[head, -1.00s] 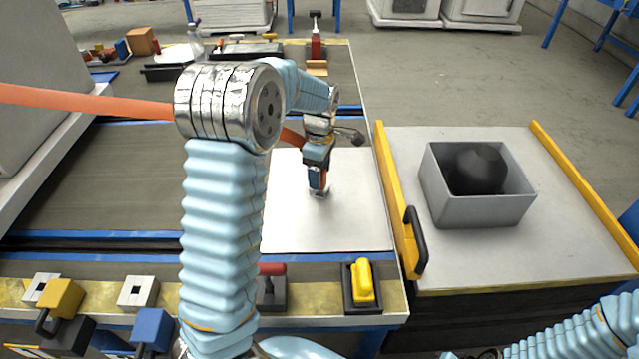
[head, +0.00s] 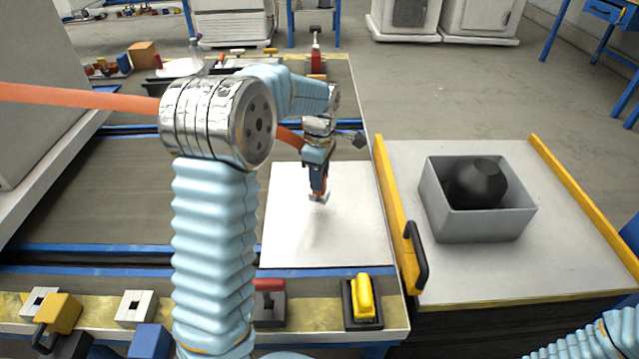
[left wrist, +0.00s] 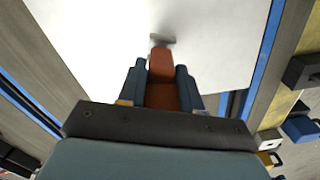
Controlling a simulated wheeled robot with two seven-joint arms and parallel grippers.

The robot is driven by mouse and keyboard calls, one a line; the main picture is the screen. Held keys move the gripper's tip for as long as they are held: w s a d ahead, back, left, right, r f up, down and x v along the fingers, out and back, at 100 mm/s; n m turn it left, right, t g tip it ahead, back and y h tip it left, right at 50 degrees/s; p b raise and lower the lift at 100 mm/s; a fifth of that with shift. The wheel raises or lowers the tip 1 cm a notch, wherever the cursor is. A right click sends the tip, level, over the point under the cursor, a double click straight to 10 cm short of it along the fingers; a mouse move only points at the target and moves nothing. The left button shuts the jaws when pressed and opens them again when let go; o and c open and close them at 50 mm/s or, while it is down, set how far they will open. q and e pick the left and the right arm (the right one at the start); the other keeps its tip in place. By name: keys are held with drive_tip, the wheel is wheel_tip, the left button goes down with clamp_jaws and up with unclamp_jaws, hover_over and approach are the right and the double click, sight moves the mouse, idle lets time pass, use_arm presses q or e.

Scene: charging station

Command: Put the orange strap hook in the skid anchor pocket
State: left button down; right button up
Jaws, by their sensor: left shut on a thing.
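My left gripper (head: 318,183) is shut on the orange strap hook and points down above the white panel on the table. The orange strap (head: 80,95) comes in from the left edge, passes behind my left arm and runs toward the gripper. In the left wrist view, the orange part of the hook (left wrist: 162,68) lies between the two blue-grey fingers, with its grey metal tip (left wrist: 162,41) beyond them over the white panel. The tip appears just clear of the panel. I cannot tell which thing is the skid anchor pocket. My right gripper is out of view; only my right arm shows, lower right.
The white panel (head: 340,245) is bare. Along the front edge are pale blocks with square holes (head: 136,308), a red-handled clamp (head: 270,300) and a yellow-handled block (head: 362,298). At right, a grey box (head: 475,225) stands on a yellow-railed platform (head: 560,265).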

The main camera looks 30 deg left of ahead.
use_arm(q)
drive_tip(key=s+d+r, duration=0.7)
drive_tip(key=s+r, duration=0.2)
drive_tip(key=s, duration=0.2)
drive_tip(key=shift+s+d+r+b, duration=0.15)
drive_tip(key=shift+s+b, duration=0.2)
drive_tip(key=shift+b, duration=0.1)
